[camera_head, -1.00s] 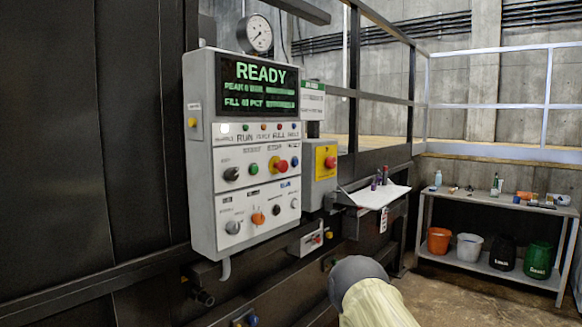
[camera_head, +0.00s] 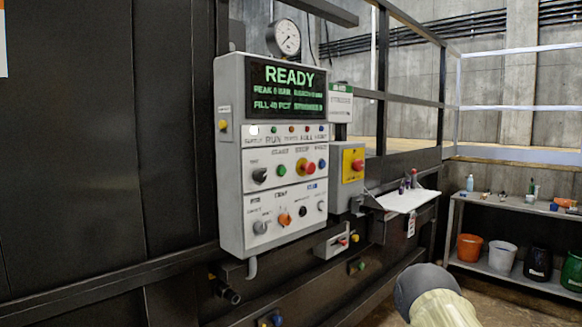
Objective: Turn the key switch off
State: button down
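The control panel (camera_head: 232,185) is a light grey box on the dark machine wall, with a lit screen (camera_head: 288,88) reading READY. A dark rotary switch (camera_head: 259,175) sits at the left of its upper control row. A grey rotary switch (camera_head: 260,227) and an orange one (camera_head: 284,219) sit in the lower row. The labels are too blurred to tell which is the key switch. A rounded grey and cream part of my arm shows at the bottom right. My gripper is not in view.
A small white shelf (camera_head: 408,200) with bottles juts out right of the panel. A workbench (camera_head: 510,209) with buckets stands at the right. A pressure gauge (camera_head: 283,38) is above.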

aim_at(259, 176)
jog(key=k, duration=0.5)
jog(key=u, duration=1.4)
jog(key=i, duration=0.95)
jog(key=z, duration=1.7)
